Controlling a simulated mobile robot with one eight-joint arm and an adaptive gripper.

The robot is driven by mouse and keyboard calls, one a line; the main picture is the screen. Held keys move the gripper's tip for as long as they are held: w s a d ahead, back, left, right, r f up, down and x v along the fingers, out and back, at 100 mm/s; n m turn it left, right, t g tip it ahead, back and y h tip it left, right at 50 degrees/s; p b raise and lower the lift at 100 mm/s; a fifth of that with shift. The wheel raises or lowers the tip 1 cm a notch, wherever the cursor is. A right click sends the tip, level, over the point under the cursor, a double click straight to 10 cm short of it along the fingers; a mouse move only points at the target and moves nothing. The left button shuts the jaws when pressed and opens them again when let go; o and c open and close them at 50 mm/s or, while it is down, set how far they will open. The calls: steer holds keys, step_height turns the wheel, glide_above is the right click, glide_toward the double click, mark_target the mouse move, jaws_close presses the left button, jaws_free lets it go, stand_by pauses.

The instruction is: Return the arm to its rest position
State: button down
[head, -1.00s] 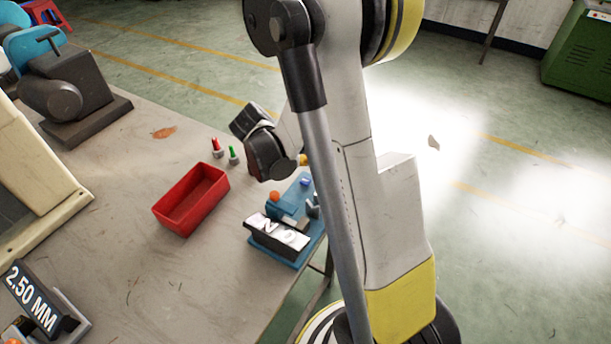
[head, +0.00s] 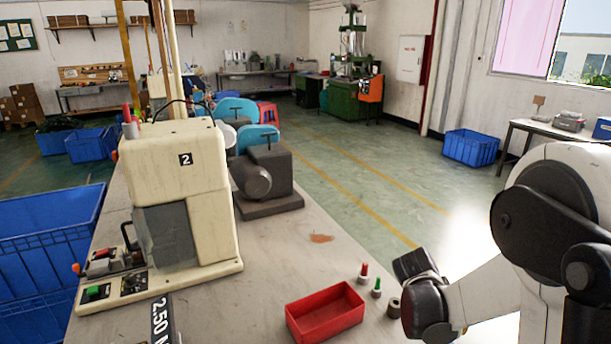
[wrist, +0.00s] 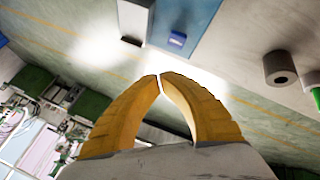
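My arm (head: 545,245) stands at the right of the head view, bent over the table's right edge with its dark wrist end to the left. My gripper (wrist: 161,78) shows in the wrist view as two yellow fingers. Their tips nearly meet, with only a thin gap and nothing held between them. The fingers cannot be made out in the head view. In the wrist view, a blue fixture (wrist: 203,22) with a small blue block (wrist: 177,39) lies beyond the fingertips, apart from them.
A red tray (head: 325,314), a red-tipped peg (head: 364,273), a green-tipped peg (head: 377,288) and a brown-grey cylinder (head: 393,308) stand on the table near my wrist. A cream machine marked 2 (head: 180,170) stands at left. Open floor (head: 350,185) lies beyond the table.

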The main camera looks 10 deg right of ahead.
steer(key=s+a+r+n+t+y, duration=0.2)
steer(key=s+a+r+n, duration=0.1)
steer(key=a, duration=0.4)
steer(key=s+a+r+n+t+y, duration=0.2)
steer(key=s+a+r, duration=0.2)
steer(key=a+r, duration=0.2)
steer(key=s+a+r+n+t+y, duration=0.3)
steer(key=s+a+r, duration=0.1)
steer(key=a, duration=0.5)
steer(key=shift+a+r+n, duration=0.3)
steer(key=shift+r, duration=0.4)
